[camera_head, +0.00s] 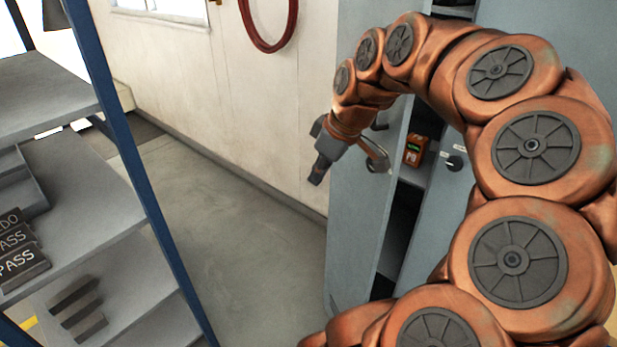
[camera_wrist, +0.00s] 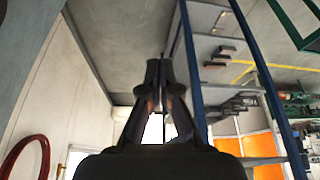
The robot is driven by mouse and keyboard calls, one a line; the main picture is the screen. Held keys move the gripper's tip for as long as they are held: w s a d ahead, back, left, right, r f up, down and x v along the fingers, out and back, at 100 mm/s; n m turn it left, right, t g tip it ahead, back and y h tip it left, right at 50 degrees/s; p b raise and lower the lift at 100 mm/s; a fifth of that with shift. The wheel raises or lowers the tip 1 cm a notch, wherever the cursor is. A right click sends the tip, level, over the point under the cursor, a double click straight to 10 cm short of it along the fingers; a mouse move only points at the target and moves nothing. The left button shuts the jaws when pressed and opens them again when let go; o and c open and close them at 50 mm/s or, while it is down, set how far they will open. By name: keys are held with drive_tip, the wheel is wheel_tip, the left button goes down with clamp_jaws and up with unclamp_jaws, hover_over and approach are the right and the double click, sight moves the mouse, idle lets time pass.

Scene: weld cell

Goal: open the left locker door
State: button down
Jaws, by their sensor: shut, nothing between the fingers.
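The grey-blue locker stands at the right in the head view. Its left door (camera_head: 362,215) is ajar, with a dark gap between its free edge and the right door (camera_head: 432,240). A dark handle (camera_head: 455,162) shows on the right door. My gripper (camera_head: 317,178) is shut and empty, in front of the left door's outer face, pointing down and left. I cannot tell whether it touches the door. In the wrist view my closed fingers (camera_wrist: 160,72) point towards the floor, and a grey panel, probably the locker, fills the upper left. My arm hides part of the locker.
An orange box (camera_head: 415,150) sits inside the locker behind the gap. A blue-posted shelf rack (camera_head: 135,165) with blocks marked PASS stands at the left. A red hose (camera_head: 270,45) hangs on the wall. The floor (camera_head: 235,245) between rack and locker is clear.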

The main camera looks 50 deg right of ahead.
drive_tip(key=w+a+f+p, duration=0.1)
drive_tip(key=w+f+p, duration=0.3)
drive_tip(key=w+f, duration=0.3)
drive_tip(key=shift+f+p, duration=0.3)
drive_tip(key=shift+f, duration=0.2)
drive_tip(key=shift+w, duration=0.1)
idle(1.4)
